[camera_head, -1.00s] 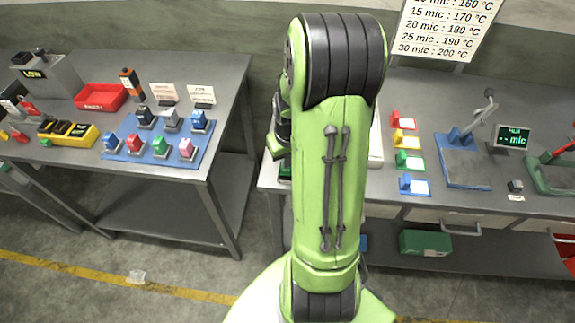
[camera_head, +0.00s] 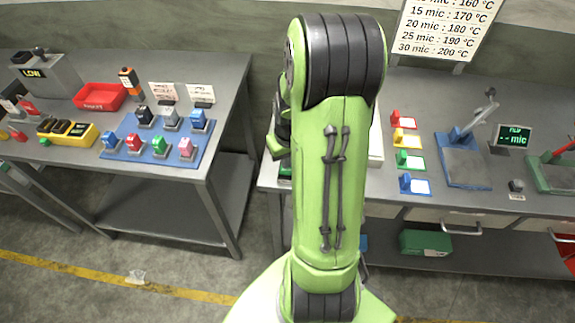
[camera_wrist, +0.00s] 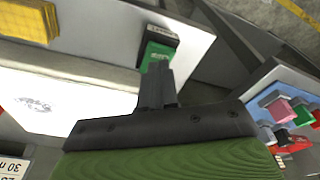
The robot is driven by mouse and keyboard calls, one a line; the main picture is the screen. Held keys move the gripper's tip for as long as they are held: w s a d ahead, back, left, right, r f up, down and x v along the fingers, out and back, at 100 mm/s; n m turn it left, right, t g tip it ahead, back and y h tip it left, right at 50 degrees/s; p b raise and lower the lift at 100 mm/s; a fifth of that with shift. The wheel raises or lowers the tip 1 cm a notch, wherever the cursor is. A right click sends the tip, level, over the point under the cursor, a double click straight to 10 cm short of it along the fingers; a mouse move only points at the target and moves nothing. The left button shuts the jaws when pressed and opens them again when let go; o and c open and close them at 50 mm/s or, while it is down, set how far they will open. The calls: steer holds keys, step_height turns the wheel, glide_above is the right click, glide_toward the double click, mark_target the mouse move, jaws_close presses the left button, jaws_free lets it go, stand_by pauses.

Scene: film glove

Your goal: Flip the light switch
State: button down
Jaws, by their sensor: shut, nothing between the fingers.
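My gripper (camera_wrist: 158,70) shows in the wrist view with its dark fingers together and nothing between them. Its tips point at a green block with a dark top (camera_wrist: 157,48), set against a pale grey panel (camera_wrist: 115,30). The tips overlap the block's lower edge in the picture; I cannot tell whether they touch it. I cannot tell whether this block is the light switch, and no other light switch is clearly visible.
A white surface (camera_wrist: 50,100) lies left of my fingers in the wrist view. In the head view, a left table holds a blue mat (camera_head: 205,155) with coloured blocks and a red tray (camera_head: 88,97). The right bench has coloured cards, a blue press (camera_head: 465,165) and a small display (camera_head: 515,136).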

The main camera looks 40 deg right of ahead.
steer(key=shift+f+b, duration=0.9)
steer(key=shift+f, duration=0.15)
stand_by(0.4)
step_height(320, 180, up, 7)
steer(key=p, duration=0.5)
steer(key=shift+r+p, duration=0.1)
steer(key=shift+p, duration=0.25)
